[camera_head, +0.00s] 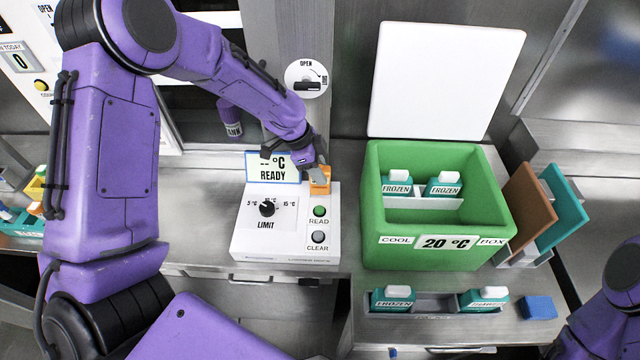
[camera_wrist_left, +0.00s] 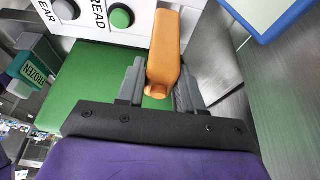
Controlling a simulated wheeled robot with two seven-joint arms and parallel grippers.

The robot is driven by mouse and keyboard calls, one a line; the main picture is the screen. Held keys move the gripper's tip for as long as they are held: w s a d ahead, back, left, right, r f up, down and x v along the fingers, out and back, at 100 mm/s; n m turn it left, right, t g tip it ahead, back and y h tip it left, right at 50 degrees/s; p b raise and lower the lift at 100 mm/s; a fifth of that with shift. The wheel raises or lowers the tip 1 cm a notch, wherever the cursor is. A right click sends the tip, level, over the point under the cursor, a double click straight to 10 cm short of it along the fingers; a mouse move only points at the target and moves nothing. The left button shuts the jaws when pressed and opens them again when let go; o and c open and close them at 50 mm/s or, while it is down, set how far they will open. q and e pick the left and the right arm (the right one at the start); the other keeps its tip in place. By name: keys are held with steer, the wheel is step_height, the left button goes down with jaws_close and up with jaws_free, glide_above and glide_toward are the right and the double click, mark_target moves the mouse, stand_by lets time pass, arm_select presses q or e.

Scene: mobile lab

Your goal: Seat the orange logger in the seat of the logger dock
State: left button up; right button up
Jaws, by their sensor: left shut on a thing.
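The logger dock (camera_head: 285,245) is a white box on the steel counter, with a LIMIT dial, a green READ button, a grey CLEAR button and a screen (camera_head: 272,174) reading "-- °C READY". My left gripper (camera_head: 320,172) is at the dock's back right corner, shut on the orange logger (camera_head: 320,186). In the left wrist view the logger (camera_wrist_left: 166,45) stands between the two grey fingers of the gripper (camera_wrist_left: 160,88), its far end by the dock's white face (camera_wrist_left: 75,15). The seat is hidden, and I cannot tell whether the logger is in it. My right gripper is out of view.
A green cool box (camera_head: 440,255) with raised white lid (camera_head: 445,80) stands right of the dock, holding FROZEN bottles. In front is a grey rack (camera_head: 430,303) with two bottles, and a blue block (camera_head: 538,307). Brown and teal panels (camera_head: 540,205) stand at the right.

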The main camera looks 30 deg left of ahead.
arm_select(q)
step_height(320, 180, down, 4)
steer(key=b, duration=0.3)
steer(key=shift+w+d, duration=0.1)
steer(key=shift+w, duration=0.05)
jaws_close()
steer(key=shift+w+r, duration=0.1)
steer(key=shift+r, duration=0.05)
steer(key=shift+f, duration=0.25)
steer(key=o, duration=1.1)
jaws_free()
steer(key=shift+r, duration=0.1)
steer(key=v, duration=1.2)
steer(key=shift+r+b, duration=0.25)
steer(key=shift+b, duration=0.15)
